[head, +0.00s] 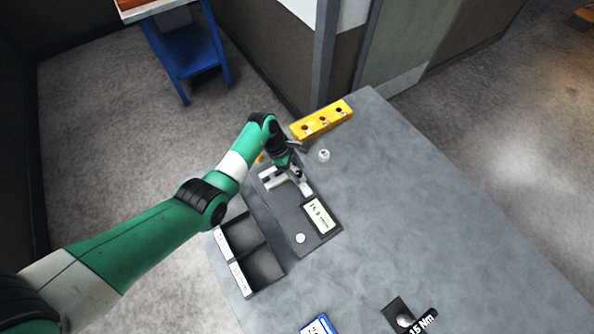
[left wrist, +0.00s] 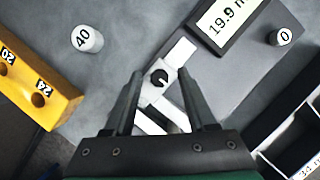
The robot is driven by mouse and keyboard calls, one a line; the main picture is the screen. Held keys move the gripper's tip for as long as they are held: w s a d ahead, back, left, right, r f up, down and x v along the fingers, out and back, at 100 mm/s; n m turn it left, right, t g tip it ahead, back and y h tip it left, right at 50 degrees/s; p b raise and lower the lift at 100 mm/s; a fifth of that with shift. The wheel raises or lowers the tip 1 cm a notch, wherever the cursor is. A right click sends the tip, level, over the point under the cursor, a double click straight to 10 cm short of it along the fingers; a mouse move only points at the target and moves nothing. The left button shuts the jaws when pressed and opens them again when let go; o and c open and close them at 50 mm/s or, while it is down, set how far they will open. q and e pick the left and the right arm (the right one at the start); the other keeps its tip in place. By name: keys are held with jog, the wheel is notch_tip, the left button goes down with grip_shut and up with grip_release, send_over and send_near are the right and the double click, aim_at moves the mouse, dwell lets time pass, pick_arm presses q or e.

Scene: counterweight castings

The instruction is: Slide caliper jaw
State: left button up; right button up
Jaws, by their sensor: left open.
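The white caliper (head: 300,182) lies on a dark base near the table's left edge, with its display (head: 319,215) at one end. In the left wrist view the display (left wrist: 226,21) is partly cut off and seems to read 19.9. The white jaw part (left wrist: 181,52) carries a round black knob (left wrist: 160,78). My left gripper (left wrist: 160,74) is open, its fingers on either side of the knob in that view; I cannot tell whether they touch anything. In the head view the left gripper (head: 290,166) is over the caliper and hides part of it. My right gripper is not in view.
A yellow block with holes (head: 322,119) and a small cylinder (head: 323,156), marked 40 in the wrist view (left wrist: 87,39), are close by. A zero button (head: 300,238) is near the display. A dark divided tray (head: 266,268) is at the left edge. The table's right side is clear.

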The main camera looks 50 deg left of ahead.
pick_arm(q)
jog(key=shift+r, duration=0.1)
grip_shut()
dwell(1.2)
